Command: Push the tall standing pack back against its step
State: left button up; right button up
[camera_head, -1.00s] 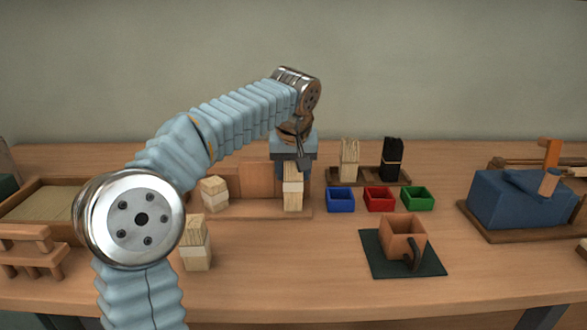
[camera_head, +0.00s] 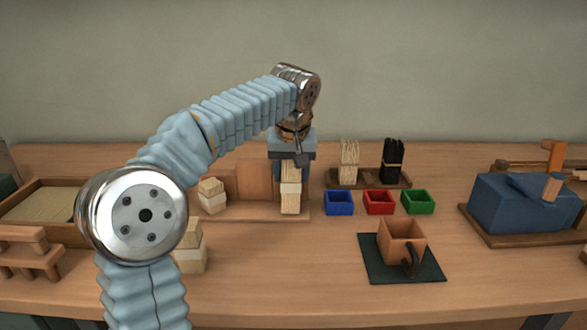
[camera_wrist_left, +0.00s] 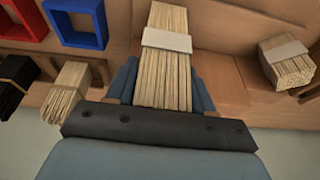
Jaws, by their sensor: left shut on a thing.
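The tall standing pack (camera_head: 290,200), pale sticks with a white band, stands upright at the right end of a stepped wooden holder (camera_head: 235,213). A wooden step block (camera_head: 255,179) shows to the left of the pack. My left gripper (camera_head: 291,165) is shut on the pack's upper part from above. In the left wrist view the pack (camera_wrist_left: 166,75) lies between the blue fingers. I cannot tell whether the pack touches its step, as the gripper hides what is behind it. My right gripper is not in view.
A shorter banded pack (camera_head: 212,195) sits at the holder's left. Another pack (camera_head: 191,255) stands in front, partly behind my arm. Blue (camera_head: 339,203), red (camera_head: 379,202) and green (camera_head: 418,201) bins are to the right. A pale and a black bundle (camera_head: 393,160) stand behind them.

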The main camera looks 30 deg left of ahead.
aim_at(293, 197)
pick_arm(q)
jog(key=shift+w+a+r+t, duration=0.25)
jog(key=shift+w+a, duration=0.2)
jog(key=shift+w, duration=0.2)
jog(key=shift+w+a+r+t, duration=0.1)
jog(key=shift+w+a+t, duration=0.15)
jog(key=shift+w+a, duration=0.3)
jog(key=o, duration=1.1)
jog(key=shift+d, duration=0.1)
jog(key=shift+c, duration=0.2)
jog(key=shift+o, duration=0.6)
jog(key=s+d+r, duration=0.2)
jog(key=r, duration=0.4)
jog(key=s+d+r+g, duration=0.1)
jog(key=s+d+r, duration=0.1)
jog(key=r, duration=0.4)
jog(key=shift+s, duration=0.55)
jog(key=shift+s+d+r, duration=0.15)
jog(key=shift+s+r, duration=0.05)
jog(key=shift+r, duration=0.1)
